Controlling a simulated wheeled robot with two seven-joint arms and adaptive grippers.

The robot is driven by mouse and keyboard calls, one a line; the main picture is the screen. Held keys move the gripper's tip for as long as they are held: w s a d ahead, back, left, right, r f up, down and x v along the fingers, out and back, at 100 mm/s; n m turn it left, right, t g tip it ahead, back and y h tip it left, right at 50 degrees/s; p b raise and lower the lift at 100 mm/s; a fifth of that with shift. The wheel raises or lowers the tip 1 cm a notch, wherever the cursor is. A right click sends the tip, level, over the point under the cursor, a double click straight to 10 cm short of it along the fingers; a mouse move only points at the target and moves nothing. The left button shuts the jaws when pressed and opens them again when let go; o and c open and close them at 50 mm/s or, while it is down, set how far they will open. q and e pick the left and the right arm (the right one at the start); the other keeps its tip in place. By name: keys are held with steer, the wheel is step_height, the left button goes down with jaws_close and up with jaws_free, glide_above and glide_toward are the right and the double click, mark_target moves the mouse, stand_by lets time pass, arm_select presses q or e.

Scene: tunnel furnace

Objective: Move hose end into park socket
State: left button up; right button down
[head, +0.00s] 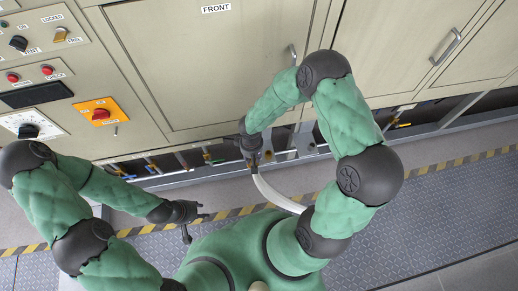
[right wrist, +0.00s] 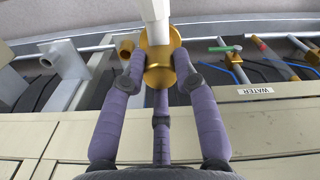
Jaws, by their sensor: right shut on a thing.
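The hose end is a brass collar (right wrist: 157,60) on a white hose (right wrist: 153,12). In the right wrist view the fingers of my right gripper (right wrist: 159,72) are shut around it. In the head view the right gripper (head: 252,154) is low against the furnace front, and the white hose (head: 275,196) curves down from it. A brass socket-like fitting (right wrist: 48,57) shows to the left in the wrist view, apart from the hose end. I cannot tell whether it is the park socket. My left gripper (head: 194,222) is open and empty above the floor.
Pipes and valves, one with a green handle (right wrist: 222,49), run along the furnace's lower edge, by a WATER label (right wrist: 254,91). The FRONT panel (head: 215,60) has a handle. A control panel (head: 45,60) is at left. The striped floor line (head: 440,166) is clear at right.

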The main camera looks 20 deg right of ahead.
steer(key=shift+s+a+r, duration=0.3)
steer(key=shift+a, duration=0.2)
steer(key=shift+r, duration=0.1)
steer(key=shift+r+p, duration=1.8)
steer(key=shift+r, duration=0.6)
steer(key=shift+s+a+f+b, duration=0.1)
steer(key=shift+s+b, duration=0.2)
steer(key=s+a+b, duration=0.2)
steer(key=s+b, duration=0.1)
steer(key=s, duration=0.6)
steer(key=shift+b, duration=0.3)
